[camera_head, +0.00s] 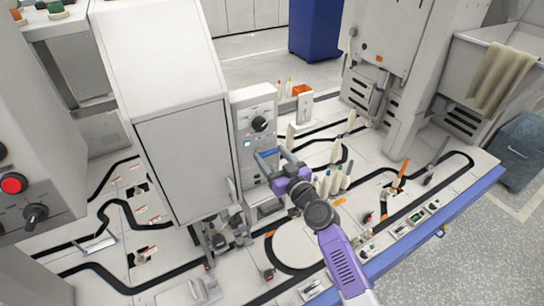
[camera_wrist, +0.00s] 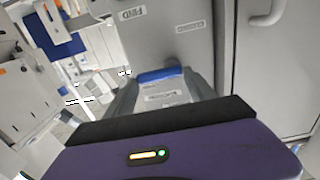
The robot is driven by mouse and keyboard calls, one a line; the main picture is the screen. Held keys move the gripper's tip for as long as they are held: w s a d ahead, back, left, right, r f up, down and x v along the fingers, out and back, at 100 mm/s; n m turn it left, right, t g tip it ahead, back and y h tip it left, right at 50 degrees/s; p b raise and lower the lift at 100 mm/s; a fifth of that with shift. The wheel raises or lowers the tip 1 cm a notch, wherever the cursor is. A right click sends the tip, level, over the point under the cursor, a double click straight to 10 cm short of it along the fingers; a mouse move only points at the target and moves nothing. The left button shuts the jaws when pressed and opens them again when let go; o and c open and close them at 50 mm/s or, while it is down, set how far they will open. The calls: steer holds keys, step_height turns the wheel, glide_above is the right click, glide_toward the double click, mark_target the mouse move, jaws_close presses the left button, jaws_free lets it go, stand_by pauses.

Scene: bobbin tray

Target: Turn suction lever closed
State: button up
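The lever with the blue grip (camera_head: 267,153) is on the front of the grey control box (camera_head: 243,122), below its black knob. In the wrist view the blue grip (camera_wrist: 160,75) lies crosswise between my fingertips. My gripper (camera_head: 274,157) is in front of the box, its two grey fingers spread apart. In the wrist view my gripper (camera_wrist: 160,84) has one finger at each end of the grip. I cannot tell whether either finger touches it. A pale label shows below the grip; the lever's mount is partly hidden.
A tall white cabinet (camera_head: 185,150) stands directly left of the control box. White bobbin-like pegs (camera_head: 336,180) stand right of my gripper. Black tracks run across the pale worktop (camera_head: 297,243), which has a blue front edge (camera_head: 430,226). An orange-topped holder (camera_head: 303,105) stands behind.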

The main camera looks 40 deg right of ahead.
steer(key=c, duration=0.8)
steer(key=shift+f+m, duration=0.1)
steer(key=shift+m, duration=0.2)
steer(key=shift+f+m+b, duration=0.3)
steer(key=shift+m+b, duration=0.35)
steer(key=shift+m, duration=0.55)
steer(key=m, duration=0.2)
steer(key=m+b, duration=0.1)
steer(key=shift+f+m, duration=0.35)
steer(key=shift+m, duration=0.05)
steer(key=m, duration=0.3)
steer(key=a+f+m, duration=0.1)
steer(key=m, duration=0.7)
steer(key=shift+w+a+f+p, duration=0.2)
steer(key=shift+f+p, duration=0.1)
steer(key=o, duration=1.4)
